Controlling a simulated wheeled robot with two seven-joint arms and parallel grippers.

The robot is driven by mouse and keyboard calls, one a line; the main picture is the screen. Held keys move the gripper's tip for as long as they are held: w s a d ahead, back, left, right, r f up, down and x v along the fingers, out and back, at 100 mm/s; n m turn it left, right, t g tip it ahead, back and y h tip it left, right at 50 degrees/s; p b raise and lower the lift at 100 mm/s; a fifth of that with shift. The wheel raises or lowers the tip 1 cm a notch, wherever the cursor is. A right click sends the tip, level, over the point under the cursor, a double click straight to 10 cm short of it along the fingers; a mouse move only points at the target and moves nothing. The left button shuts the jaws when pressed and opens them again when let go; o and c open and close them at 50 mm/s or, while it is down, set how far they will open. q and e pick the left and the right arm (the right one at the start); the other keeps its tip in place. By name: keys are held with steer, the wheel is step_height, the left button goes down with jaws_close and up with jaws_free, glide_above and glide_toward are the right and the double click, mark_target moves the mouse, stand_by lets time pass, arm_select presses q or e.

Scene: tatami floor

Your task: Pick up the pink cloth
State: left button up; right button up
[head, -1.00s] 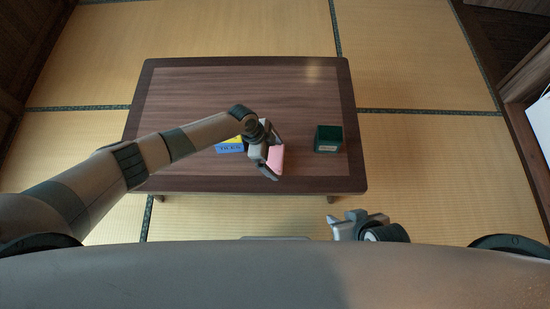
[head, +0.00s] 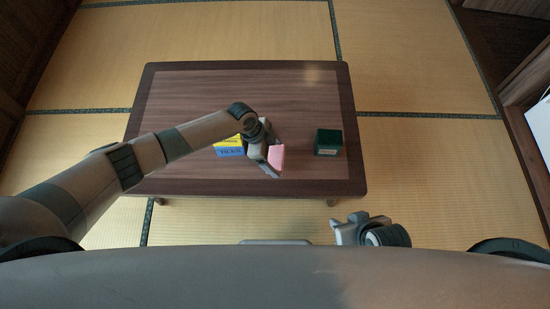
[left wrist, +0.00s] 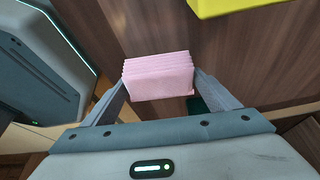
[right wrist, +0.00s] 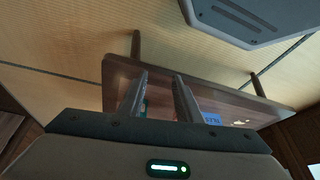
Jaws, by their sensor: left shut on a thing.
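The pink cloth (head: 277,157) is a folded block with stacked layers. In the head view it shows over the front part of the dark wooden table (head: 190,90). My left gripper (head: 272,160) is shut on the cloth. The left wrist view shows the cloth (left wrist: 158,78) held between both fingers. I cannot tell for sure how far the cloth is above the tabletop. My right gripper (head: 360,222) is off the table's front edge, low and to the right. Its fingers are apart and empty in the right wrist view (right wrist: 160,78).
A yellow box (head: 228,140) and a blue box (head: 230,152) lie just left of my left gripper, partly hidden. A dark green box (head: 328,142) stands to the right of the cloth. The back of the table is clear, with tatami around it.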

arm_select(q)
steer(key=s+d+r+p, duration=0.1)
steer(key=s+d+r, duration=0.7)
steer(key=shift+s+p, duration=0.25)
steer(key=shift+p, duration=0.15)
arm_select(e)
steer(key=shift+s+d+g+h, duration=0.25)
steer(key=shift+s+d+g, duration=0.15)
steer(key=shift+s+d, duration=0.25)
steer(key=shift+s+d+g+h, duration=0.25)
steer(key=shift+s+d+g, duration=0.2)
steer(key=shift+d, duration=0.35)
arm_select(q)
steer(key=shift+o, duration=0.5)
arm_select(e)
steer(key=shift+w+a+r, duration=0.1)
steer(key=shift+a, duration=0.05)
arm_select(q)
steer(key=shift+a+r, duration=0.1)
